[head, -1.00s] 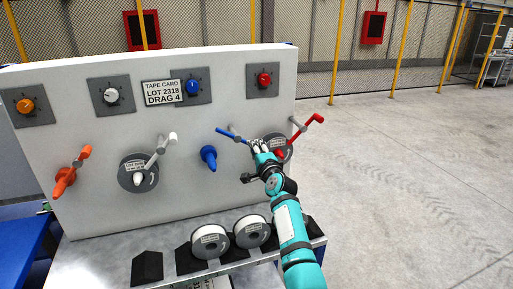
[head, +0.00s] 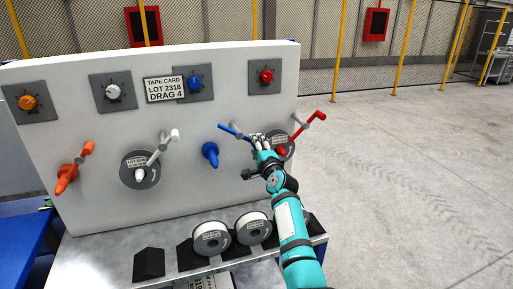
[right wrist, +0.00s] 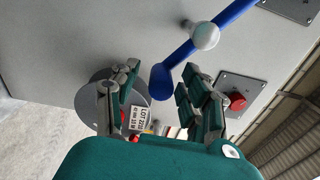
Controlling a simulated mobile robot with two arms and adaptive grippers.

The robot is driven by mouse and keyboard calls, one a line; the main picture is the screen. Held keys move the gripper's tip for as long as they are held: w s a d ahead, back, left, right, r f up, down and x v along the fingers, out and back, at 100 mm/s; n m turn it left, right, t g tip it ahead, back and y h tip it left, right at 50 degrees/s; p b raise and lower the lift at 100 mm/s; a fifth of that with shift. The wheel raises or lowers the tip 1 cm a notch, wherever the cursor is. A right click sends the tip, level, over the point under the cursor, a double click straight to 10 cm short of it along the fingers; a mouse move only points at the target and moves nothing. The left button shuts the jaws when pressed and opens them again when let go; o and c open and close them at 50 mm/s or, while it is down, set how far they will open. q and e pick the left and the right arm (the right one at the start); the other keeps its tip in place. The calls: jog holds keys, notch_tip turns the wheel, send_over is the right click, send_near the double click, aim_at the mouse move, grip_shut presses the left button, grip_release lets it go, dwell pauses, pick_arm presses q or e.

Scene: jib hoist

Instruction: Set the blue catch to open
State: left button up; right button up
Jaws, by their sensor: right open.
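The blue catch is a blue lever (head: 232,131) on the pale panel, in the head view just up and left of my right gripper (head: 258,140). In the right wrist view the blue lever (right wrist: 232,16) slants from upper right to lower left across a pale round pivot knob (right wrist: 205,36). Its broad lower end (right wrist: 161,84) appears between the spread fingers of my right gripper (right wrist: 160,74). The gripper is open; I cannot tell whether a finger touches the lever. A blue spindle (head: 210,152) sticks out below left of the catch. My left gripper is not in view.
A red lever (head: 313,121) and a grey reel (head: 283,148) are close right of the gripper. A blue dial (head: 194,84) is above, beside a tape card (head: 164,89) reading DRAG 4. White reels (head: 211,239) stand on the ledge below. Open floor lies right.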

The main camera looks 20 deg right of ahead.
jog(key=s, duration=0.7)
jog(key=shift+s+d, duration=0.15)
jog(key=shift+s, duration=0.1)
jog(key=shift+f, duration=0.1)
